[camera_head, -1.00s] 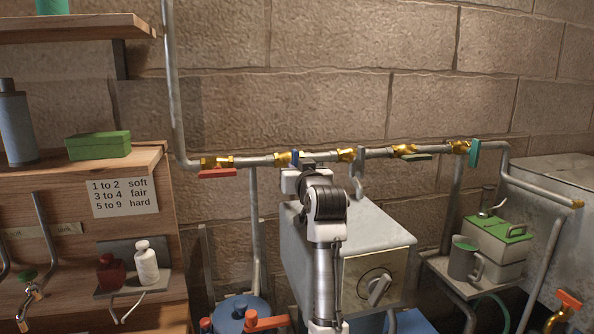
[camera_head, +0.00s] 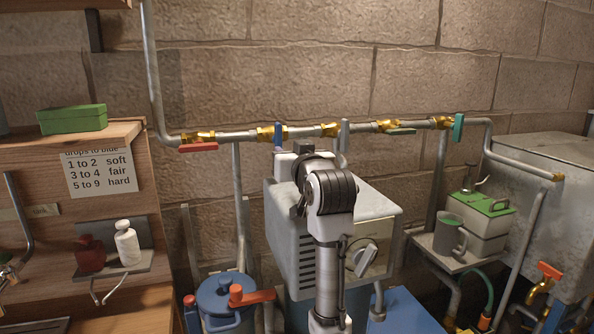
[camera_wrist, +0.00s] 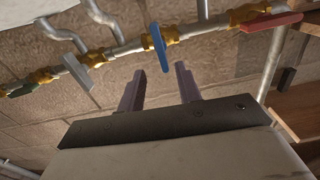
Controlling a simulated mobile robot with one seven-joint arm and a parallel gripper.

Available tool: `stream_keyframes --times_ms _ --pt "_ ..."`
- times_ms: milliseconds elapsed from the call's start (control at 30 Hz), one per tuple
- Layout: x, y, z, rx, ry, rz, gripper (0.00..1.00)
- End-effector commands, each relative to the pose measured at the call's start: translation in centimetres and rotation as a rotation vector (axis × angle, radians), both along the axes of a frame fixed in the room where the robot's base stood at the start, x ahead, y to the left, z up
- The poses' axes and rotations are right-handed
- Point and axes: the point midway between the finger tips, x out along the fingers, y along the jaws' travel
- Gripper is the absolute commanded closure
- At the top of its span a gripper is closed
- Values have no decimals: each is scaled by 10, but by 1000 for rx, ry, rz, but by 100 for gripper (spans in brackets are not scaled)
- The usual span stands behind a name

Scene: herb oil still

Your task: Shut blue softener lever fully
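The blue lever (camera_head: 278,135) sits on a brass valve on the wall pipe and stands crosswise to the pipe. In the wrist view the blue lever (camera_wrist: 159,47) lies just beyond my fingertips, roughly in line with the gap between them. My gripper (camera_wrist: 159,82) is open and empty, with its two fingers apart. I see no contact between the fingers and the lever. In the head view my wrist and arm rise close to the right of the lever and hide most of the gripper.
A red lever (camera_head: 198,147) is left of the blue one. A grey lever (camera_head: 343,135), a dark green lever (camera_head: 402,131) and a teal lever (camera_head: 458,128) are on the right. The pipe (camera_head: 236,136) runs along the wall. A grey box (camera_head: 375,205) stands below.

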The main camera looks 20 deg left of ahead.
Motion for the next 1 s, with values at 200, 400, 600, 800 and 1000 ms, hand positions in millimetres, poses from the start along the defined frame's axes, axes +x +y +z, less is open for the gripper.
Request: stream_keyframes --times_ms 200,400,600,800,1000 --pt "-30 -20 -1 0 -2 0 66" --pt "-39 -26 0 1 1 0 66" --pt "-39 -26 1 1 1 1 66" --pt "-39 -26 0 1 1 1 66" --pt "-39 -26 0 0 0 1 66"
